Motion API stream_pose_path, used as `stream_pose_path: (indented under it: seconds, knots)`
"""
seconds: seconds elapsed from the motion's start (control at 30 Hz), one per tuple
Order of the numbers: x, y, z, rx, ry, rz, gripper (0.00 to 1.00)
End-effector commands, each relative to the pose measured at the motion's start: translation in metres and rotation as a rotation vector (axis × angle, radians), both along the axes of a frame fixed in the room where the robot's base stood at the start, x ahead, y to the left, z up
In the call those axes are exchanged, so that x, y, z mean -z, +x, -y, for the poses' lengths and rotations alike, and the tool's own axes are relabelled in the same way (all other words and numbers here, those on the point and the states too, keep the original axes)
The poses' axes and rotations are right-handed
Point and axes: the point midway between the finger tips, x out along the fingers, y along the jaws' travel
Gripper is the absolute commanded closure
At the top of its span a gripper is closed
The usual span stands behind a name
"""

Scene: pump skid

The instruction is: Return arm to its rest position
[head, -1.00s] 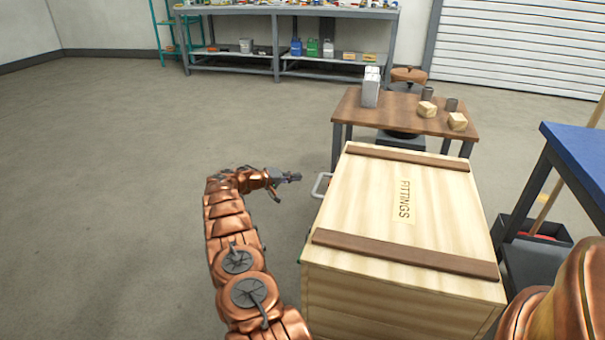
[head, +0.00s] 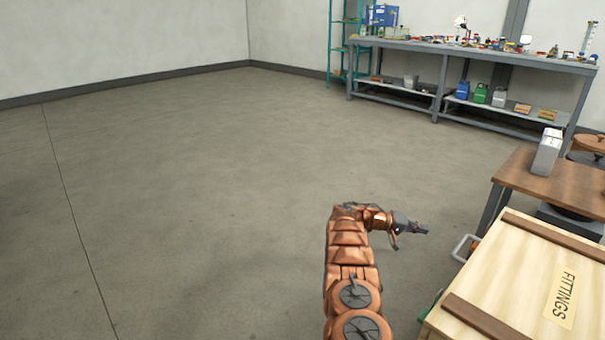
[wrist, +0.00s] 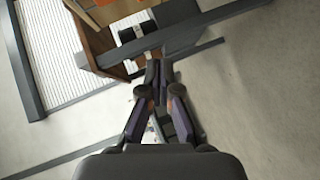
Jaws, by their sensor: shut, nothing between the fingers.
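My copper-coloured arm reaches up from the bottom of the head view and bends to the right at its top. My gripper (head: 420,229) is at its end, in the air above the floor, a little left of the fittings crate's handle. It looks apart from the handle. In the wrist view, the fingers of my gripper (wrist: 158,75) come together at their tips with nothing between them.
The wooden fittings crate (head: 522,275) stands at the lower right, with a metal handle (head: 464,247) on its left side. A brown table (head: 525,180) is behind it. A long workbench (head: 480,52) lines the back wall. The floor (head: 180,190) to the left is clear.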

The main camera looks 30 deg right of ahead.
Motion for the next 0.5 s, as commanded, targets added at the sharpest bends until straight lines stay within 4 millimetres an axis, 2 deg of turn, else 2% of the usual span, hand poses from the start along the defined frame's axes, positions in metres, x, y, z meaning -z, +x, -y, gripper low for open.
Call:
stream_pose_path:
  seconds: [0.17,0.27,0.37,0.5]
  knots:
    - [-0.002,0.001,-0.001,-0.001,0.003,0.001,1.00]
    - [-0.013,0.005,-0.007,-0.006,0.023,0.005,1.00]
    - [-0.035,0.015,-0.019,-0.017,0.061,0.020,1.00]
    - [-0.070,0.029,-0.046,-0.041,0.140,0.036,1.00]
